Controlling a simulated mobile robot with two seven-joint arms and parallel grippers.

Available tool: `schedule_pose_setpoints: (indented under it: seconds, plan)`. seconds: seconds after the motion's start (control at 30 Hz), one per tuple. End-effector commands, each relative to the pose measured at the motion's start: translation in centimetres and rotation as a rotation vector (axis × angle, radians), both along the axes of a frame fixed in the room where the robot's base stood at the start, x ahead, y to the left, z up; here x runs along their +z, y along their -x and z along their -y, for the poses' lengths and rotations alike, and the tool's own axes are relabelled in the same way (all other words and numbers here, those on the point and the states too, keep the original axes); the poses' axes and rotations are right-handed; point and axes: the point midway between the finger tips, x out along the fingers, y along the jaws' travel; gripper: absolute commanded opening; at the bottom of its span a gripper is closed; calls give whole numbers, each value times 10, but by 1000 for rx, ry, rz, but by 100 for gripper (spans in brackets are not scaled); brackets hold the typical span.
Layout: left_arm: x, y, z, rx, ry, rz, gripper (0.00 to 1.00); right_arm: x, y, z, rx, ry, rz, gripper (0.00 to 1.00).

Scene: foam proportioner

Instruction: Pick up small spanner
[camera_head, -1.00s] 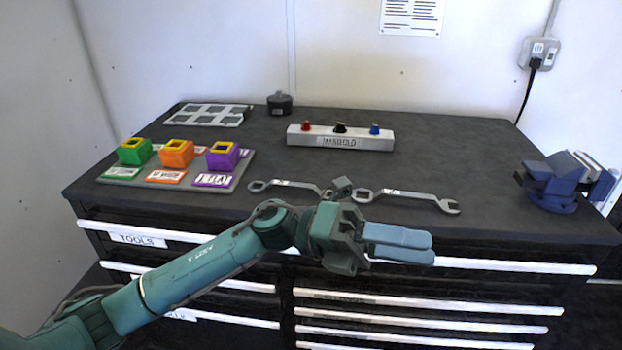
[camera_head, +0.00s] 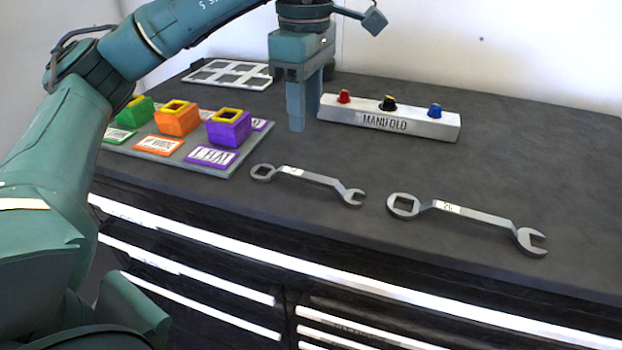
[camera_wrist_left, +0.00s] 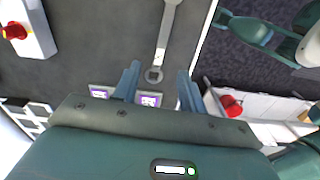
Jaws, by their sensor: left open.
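The small spanner (camera_head: 318,179) lies flat on the dark bench top, its ring end to the left and its open jaw to the right. In the left wrist view the ring end of a spanner (camera_wrist_left: 154,75), apparently this one, shows between the fingertips, with its shaft running up the picture. My left gripper (camera_head: 304,118) points down with its fingers apart and empty, above the bench behind the small spanner in the head view. The left gripper (camera_wrist_left: 158,72) also shows in the wrist view. A larger spanner (camera_head: 470,215) lies to the right. My right gripper does not show.
A white manifold block (camera_head: 390,118) with red, black and blue knobs stands behind the spanners. A board (camera_head: 165,147) with green, orange and purple cube blocks lies to the left. The bench right of the manifold is clear.

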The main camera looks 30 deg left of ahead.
Motion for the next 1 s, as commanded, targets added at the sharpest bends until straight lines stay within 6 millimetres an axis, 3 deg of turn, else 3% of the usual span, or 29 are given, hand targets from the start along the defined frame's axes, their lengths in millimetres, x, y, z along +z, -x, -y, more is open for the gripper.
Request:
schedule_pose_setpoints:
  seconds: [0.03, 0.17, 0.47, 0.73, 1.0]
  plan:
    - [-18, 0, 0, 0, 2, -6, 42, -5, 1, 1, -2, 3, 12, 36]
    - [-42, 0, 1, 0, 3, -4, 42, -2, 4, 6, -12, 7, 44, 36]
    - [-64, 1, 0, 1, 2, -2, 42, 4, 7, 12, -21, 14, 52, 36]
    - [-103, 3, -1, 0, 3, -2, 42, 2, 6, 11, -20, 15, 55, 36]
    - [-112, 3, -1, 0, 5, 0, 42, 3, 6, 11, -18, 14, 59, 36]
